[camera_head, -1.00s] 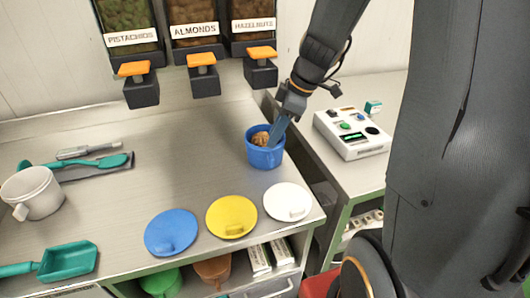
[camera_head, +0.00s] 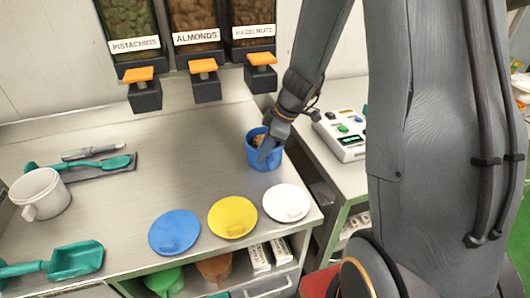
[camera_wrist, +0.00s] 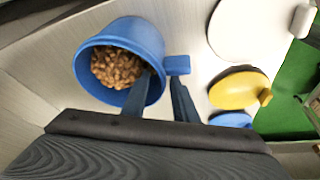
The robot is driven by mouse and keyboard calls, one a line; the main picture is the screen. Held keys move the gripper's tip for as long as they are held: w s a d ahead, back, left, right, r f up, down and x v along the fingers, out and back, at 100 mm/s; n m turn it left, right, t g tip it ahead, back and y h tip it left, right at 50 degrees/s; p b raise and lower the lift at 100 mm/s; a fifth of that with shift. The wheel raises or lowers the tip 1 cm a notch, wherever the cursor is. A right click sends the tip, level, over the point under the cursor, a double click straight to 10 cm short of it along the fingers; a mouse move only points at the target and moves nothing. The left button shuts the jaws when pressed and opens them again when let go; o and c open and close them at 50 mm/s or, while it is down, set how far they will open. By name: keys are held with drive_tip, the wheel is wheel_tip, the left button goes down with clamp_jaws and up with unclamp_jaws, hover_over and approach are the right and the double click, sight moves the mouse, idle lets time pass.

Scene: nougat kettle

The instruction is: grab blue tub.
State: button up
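The blue tub (camera_head: 258,158) stands upright on the steel counter near its right edge, with brown nuts inside. In the wrist view the tub (camera_wrist: 130,37) shows its round rim, the nuts and a blue handle (camera_wrist: 177,65) on its right side. My gripper (camera_head: 268,146) reaches down at the tub from the upper right. In the wrist view my gripper (camera_wrist: 162,80) is open, with one finger inside the rim and the other outside, below the handle. The tub's wall lies between them. Whether either finger touches the wall cannot be told.
Blue (camera_head: 174,232), yellow (camera_head: 232,217) and white (camera_head: 286,202) lids lie along the front edge. A white mug (camera_head: 40,194) and teal scoop (camera_head: 76,260) are at left. Nut dispensers (camera_head: 194,38) hang behind. A control box (camera_head: 342,136) stands on the right bench.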

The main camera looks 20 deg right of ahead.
clamp_jaws()
idle(1.5)
